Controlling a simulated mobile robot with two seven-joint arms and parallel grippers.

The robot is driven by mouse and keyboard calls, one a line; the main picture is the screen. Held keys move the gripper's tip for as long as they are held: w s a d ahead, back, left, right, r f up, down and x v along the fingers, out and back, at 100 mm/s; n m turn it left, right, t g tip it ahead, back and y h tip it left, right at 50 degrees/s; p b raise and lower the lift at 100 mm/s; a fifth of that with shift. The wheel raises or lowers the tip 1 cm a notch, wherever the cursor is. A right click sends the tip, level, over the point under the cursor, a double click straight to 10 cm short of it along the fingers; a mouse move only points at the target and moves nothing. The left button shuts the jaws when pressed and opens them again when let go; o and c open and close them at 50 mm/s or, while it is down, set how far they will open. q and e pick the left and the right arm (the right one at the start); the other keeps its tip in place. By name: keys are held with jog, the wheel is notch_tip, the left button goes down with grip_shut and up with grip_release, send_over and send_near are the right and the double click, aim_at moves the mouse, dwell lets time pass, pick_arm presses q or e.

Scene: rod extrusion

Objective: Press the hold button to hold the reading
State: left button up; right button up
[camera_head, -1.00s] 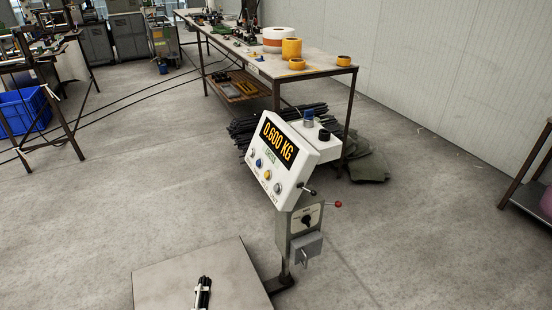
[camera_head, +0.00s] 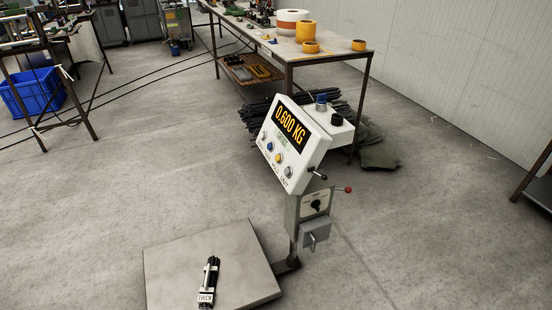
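The scale's white indicator box (camera_head: 314,138) stands tilted on a post right of the picture's middle. Its display (camera_head: 290,127) reads 0.600 KG in yellow. A row of several round buttons sits below the display, among them a blue one (camera_head: 270,147) and a yellow one (camera_head: 278,158). The small labels are too blurred to tell which one is hold. A bundle of black rods (camera_head: 212,272) with a white label lies on the grey scale platform (camera_head: 172,262). Neither of my grippers is in view.
A grey switch box (camera_head: 307,203) with a red-tipped lever is on the post below the display. A work table (camera_head: 345,50) with yellow rolls stands behind, with black rods beneath it. A blue crate (camera_head: 31,93) is at left. The floor left of the scale is clear.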

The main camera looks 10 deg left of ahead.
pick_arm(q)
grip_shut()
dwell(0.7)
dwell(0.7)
